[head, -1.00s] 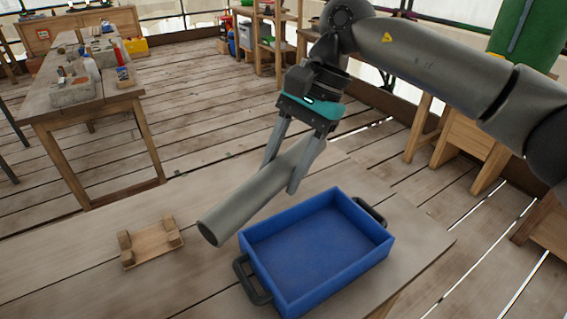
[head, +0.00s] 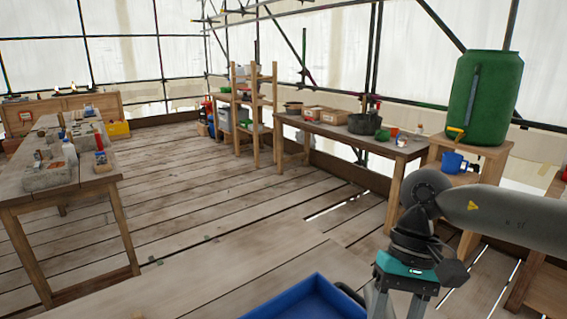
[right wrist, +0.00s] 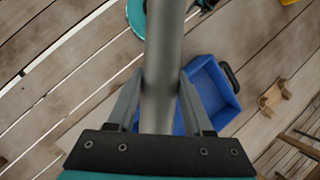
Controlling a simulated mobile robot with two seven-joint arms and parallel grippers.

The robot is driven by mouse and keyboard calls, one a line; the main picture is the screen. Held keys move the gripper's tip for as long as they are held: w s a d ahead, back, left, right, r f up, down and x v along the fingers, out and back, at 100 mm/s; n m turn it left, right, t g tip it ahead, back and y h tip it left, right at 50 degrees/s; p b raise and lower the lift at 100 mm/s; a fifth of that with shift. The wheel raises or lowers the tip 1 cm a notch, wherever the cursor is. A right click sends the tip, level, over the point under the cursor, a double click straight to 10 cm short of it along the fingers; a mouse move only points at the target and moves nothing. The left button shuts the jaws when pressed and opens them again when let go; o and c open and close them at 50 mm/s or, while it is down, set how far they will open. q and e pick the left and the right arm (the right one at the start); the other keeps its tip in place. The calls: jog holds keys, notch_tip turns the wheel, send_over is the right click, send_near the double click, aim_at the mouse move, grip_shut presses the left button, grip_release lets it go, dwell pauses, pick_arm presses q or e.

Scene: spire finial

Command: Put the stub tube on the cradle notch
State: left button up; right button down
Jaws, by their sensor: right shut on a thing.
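The stub tube (right wrist: 162,60) is a plain grey cylinder, seen lengthwise in the right wrist view. My right gripper (right wrist: 161,88) is shut on it, with one finger on each side. The cradle (right wrist: 272,97) is a small wooden piece with raised blocks, to the right of the blue tray in that view, apart from the tube. In the head view only the upper part of my right gripper (head: 393,295) shows at the bottom edge. Its fingertips, the tube and the cradle are out of that frame. My left gripper is not seen.
The blue tray (right wrist: 213,95) lies below the tube, beside the cradle; its rim also shows in the head view (head: 318,283). A workbench (head: 75,190) stands at left. A shelf (head: 256,115), a long table (head: 345,137) and a green barrel (head: 480,100) stand behind.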

jog(key=shift+s+d+f, duration=0.15)
jog(key=shift+s+d, duration=0.1)
jog(key=shift+s, duration=0.05)
jog(key=shift+w, duration=0.1)
dwell(0.5)
